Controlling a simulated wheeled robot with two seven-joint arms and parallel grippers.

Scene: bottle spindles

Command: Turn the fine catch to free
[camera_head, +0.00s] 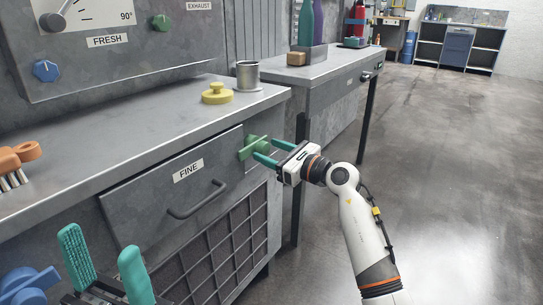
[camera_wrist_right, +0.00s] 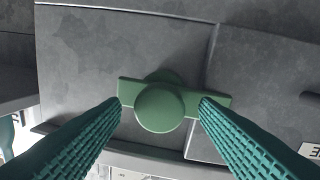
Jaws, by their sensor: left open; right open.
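The fine catch (camera_head: 252,148) is a green knob with a flat bar. It sits at the upper right edge of the drawer front (camera_head: 150,205) labelled FINE. In the right wrist view the catch (camera_wrist_right: 160,108) has its bar lying crosswise, its right end over the seam beside the drawer. My right gripper (camera_head: 266,151) is open, with its teal fingers pointing at the catch. In the wrist view its fingertips (camera_wrist_right: 160,101) are near the two ends of the bar; contact cannot be told. My left gripper (camera_head: 101,242) is open and empty at the lower left, away from the catch.
The drawer has a dark bar handle (camera_head: 197,201) and a grille (camera_head: 220,250) below it. On the bench above stand a yellow knobbed object (camera_head: 217,94) and a metal cup (camera_head: 248,77). An orange-handled brush (camera_head: 17,160) lies at left. The floor at right is clear.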

